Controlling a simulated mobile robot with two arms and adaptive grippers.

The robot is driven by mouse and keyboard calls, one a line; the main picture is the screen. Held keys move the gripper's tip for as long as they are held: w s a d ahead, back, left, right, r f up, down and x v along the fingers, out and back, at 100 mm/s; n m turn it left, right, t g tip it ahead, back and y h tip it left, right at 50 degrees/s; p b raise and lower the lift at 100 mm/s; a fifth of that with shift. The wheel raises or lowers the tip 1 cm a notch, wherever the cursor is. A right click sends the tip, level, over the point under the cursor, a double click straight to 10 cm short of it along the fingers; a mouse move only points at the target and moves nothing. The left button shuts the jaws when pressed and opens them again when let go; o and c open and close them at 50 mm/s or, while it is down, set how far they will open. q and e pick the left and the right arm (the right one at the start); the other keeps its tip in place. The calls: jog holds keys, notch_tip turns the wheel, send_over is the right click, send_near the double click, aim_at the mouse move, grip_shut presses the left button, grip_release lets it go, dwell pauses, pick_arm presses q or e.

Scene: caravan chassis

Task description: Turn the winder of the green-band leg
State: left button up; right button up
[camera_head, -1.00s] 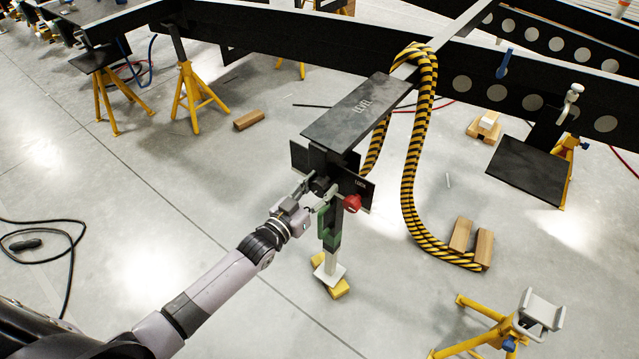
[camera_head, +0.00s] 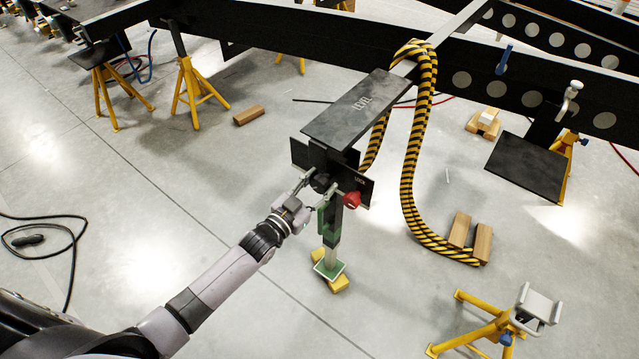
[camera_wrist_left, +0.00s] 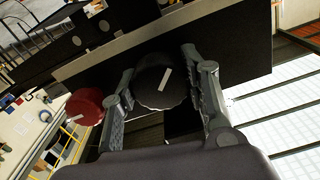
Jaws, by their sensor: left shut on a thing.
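The green-band leg (camera_head: 331,238) stands upright below the black plate marked LEVEL (camera_head: 358,110). Its foot plate (camera_head: 327,271) is over a yellow block (camera_head: 339,285); whether it touches cannot be told. The winder is a dark round knob (camera_head: 320,184) at the leg's head. In the left wrist view the knob (camera_wrist_left: 152,92) has a pale stripe and sits between both fingers. My left gripper (camera_head: 312,186) is shut on this knob. A red knob (camera_head: 352,200) is just right of the leg's top, beside the LOCK plate (camera_head: 361,183). My right gripper is not in view.
A yellow-black striped hose (camera_head: 408,170) hangs right of the leg down to wooden blocks (camera_head: 459,229). A yellow stand (camera_head: 487,326) is at front right. Black chassis beams (camera_head: 310,45) run behind. The floor left of my arm is mostly clear, with a black cable (camera_head: 72,235).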

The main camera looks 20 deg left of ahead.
pick_arm(q)
jog(key=o, duration=1.2)
jog(key=shift+s, duration=0.1)
jog(key=shift+s+a+f, duration=0.1)
jog(key=shift+s+a, duration=0.05)
jog(key=shift+s, duration=0.2)
jog(key=v, duration=1.1)
